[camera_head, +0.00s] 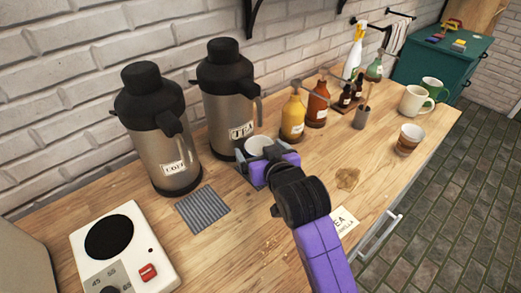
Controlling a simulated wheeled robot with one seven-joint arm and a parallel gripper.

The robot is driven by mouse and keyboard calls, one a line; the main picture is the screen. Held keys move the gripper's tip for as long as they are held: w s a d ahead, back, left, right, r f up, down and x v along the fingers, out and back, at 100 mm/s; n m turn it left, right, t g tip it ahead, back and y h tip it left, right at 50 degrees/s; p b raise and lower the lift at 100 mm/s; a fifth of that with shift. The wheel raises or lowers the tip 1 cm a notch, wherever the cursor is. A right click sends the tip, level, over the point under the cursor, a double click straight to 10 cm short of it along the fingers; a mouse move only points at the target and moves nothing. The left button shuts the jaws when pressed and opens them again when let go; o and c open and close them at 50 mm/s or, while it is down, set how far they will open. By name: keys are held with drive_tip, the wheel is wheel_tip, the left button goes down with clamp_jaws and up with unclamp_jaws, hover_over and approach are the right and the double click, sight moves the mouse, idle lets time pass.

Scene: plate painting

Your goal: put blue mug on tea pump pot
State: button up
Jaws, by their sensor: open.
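The tea pump pot (227,103), silver with a black top and a label reading TEA, stands upright against the brick wall. A mug with a pale inside (257,144) is just right of its base, below the spout side. The mug's outside is mostly hidden by my gripper, so I cannot confirm that it is blue. My gripper (256,163) is open at this mug, in front of the tea pump pot. The fingers are partly hidden, and I cannot tell whether they touch the mug.
A coffee pump pot (165,140) stands left, with a ribbed grey mat (203,208) before it. A white hot plate (125,250) is front left. Yellow (292,117) and orange (317,105) bottles stand right. Cream (414,101) and green (434,89) mugs and a brown-white cup (409,140) are farther right.

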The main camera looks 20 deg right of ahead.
drive_tip(key=shift+r, duration=0.1)
drive_tip(key=shift+s+r, duration=0.1)
drive_tip(key=d+v, duration=0.1)
drive_tip(key=v, duration=1)
drive_tip(key=shift+s+a, duration=0.35)
drive_tip(key=shift+a, duration=0.15)
drive_tip(key=shift+r, duration=0.15)
wheel_tip(320, 180, up, 5)
drive_tip(key=s+a+n+t+y, duration=0.2)
drive_tip(key=t, duration=0.2)
drive_tip(key=s+d+f+g, duration=0.1)
drive_tip(key=s+f, duration=0.3)
drive_tip(key=s, duration=0.6)
drive_tip(key=s+d+f, duration=0.1)
drive_tip(key=s+f, duration=0.4)
drive_tip(key=s, duration=0.5)
drive_tip(key=s+d+f+m+g, duration=0.1)
drive_tip(key=s+f, duration=0.3)
drive_tip(key=s, duration=0.6)
drive_tip(key=shift+s+f+g+h, duration=0.25)
drive_tip(key=shift+f+g+h, duration=0.05)
drive_tip(key=shift+h, duration=0.1)
